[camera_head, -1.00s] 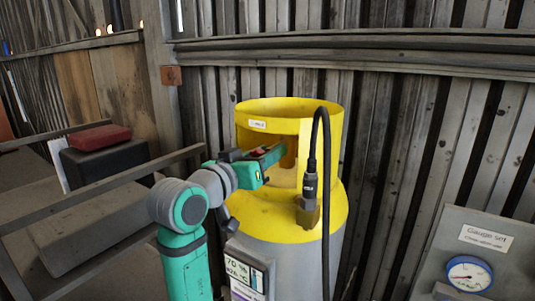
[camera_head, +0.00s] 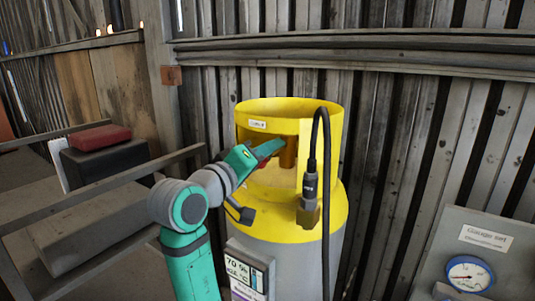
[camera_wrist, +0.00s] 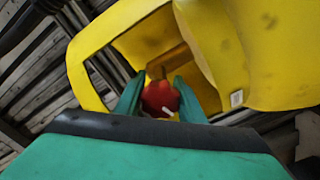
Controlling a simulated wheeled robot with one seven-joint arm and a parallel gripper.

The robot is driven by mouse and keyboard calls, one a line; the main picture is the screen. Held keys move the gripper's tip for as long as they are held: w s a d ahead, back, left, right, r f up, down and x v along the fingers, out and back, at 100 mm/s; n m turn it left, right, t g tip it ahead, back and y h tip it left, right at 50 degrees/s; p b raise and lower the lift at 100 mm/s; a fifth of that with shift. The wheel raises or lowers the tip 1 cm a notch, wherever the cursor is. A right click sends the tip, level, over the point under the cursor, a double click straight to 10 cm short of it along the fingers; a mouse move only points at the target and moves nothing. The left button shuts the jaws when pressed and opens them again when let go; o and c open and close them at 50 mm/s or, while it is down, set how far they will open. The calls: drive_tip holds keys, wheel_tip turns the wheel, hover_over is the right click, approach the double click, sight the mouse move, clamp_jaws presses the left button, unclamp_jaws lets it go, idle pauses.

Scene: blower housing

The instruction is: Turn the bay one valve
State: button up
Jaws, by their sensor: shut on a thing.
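The valve shows as a red knob (camera_wrist: 160,98) in the wrist view, in the opening of a yellow collar (camera_wrist: 245,40). My gripper (camera_wrist: 160,97) is shut on the red knob, with one green finger on each side of it. In the head view my gripper (camera_head: 268,150) reaches from the left into the collar of the grey and yellow cylinder (camera_head: 270,214). A brass stem (camera_head: 289,156) shows beyond the fingertips. The knob is mostly hidden by the fingers in the head view.
A black hose (camera_head: 325,200) with a connector (camera_head: 309,188) hangs over the collar's right side. A gauge panel (camera_head: 475,250) stands at the right. A rail (camera_head: 110,175) and a black case with a red box (camera_head: 101,137) are at the left. A plank wall stands behind.

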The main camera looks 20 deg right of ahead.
drive_tip(key=shift+a+r, duration=0.1)
drive_tip(key=shift+r, duration=0.05)
drive_tip(key=o, duration=1)
drive_tip(key=shift+o, duration=0.2)
drive_tip(key=v, duration=1)
drive_tip(key=shift+s+a, duration=0.3)
